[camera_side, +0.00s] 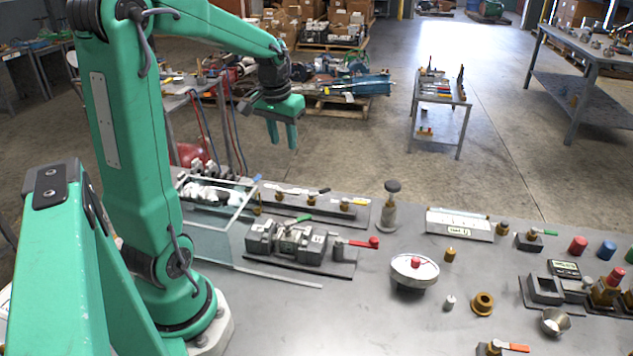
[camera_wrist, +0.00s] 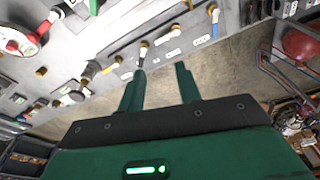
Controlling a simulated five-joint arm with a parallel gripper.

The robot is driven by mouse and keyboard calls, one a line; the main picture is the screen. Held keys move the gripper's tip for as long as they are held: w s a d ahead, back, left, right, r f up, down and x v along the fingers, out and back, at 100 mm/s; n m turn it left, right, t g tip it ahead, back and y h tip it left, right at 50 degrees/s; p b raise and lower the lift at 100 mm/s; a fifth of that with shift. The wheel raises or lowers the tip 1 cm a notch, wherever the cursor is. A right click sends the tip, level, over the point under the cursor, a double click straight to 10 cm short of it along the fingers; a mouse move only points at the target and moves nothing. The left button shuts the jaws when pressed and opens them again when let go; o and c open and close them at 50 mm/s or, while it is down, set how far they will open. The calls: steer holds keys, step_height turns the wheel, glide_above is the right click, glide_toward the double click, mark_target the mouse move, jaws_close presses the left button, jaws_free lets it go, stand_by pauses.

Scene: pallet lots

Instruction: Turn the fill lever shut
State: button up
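My gripper (camera_side: 282,137) hangs in the air above and behind the back edge of the bench, fingers down, apart and empty. In the wrist view my gripper (camera_wrist: 160,84) also shows parted fingers with nothing between them. A dark valve rail (camera_side: 327,209) with several small brass-bodied levers lies along the back of the bench, below my gripper. One lever there has a yellow handle (camera_side: 358,202). White labels (camera_wrist: 173,54) by the levers are too small to read, so I cannot tell which is the fill lever. No lever is touched.
A grey clamp fixture (camera_side: 262,238) with a red-knobbed lever (camera_side: 373,242) sits in front of the rail. A glass-sided box (camera_side: 212,240) stands to its left, close to my arm. A black-topped post (camera_side: 391,205) rises right of the rail. The bench front centre is mostly clear.

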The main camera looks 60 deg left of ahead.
steer(key=s+d+r+m+t, duration=0.1)
steer(key=s+d+r, duration=0.1)
steer(key=d, duration=0.5)
steer(key=s+d+r+m+t, duration=0.1)
steer(key=d+r+m, duration=0.1)
steer(key=d, duration=0.5)
steer(key=shift+s, duration=0.4)
steer(key=shift+a, duration=0.15)
steer(key=n+g+h, duration=0.1)
steer(key=n+g, duration=0.2)
glide_toward(257, 177)
steer(key=shift+w, duration=0.1)
steer(key=shift+f, duration=3.85)
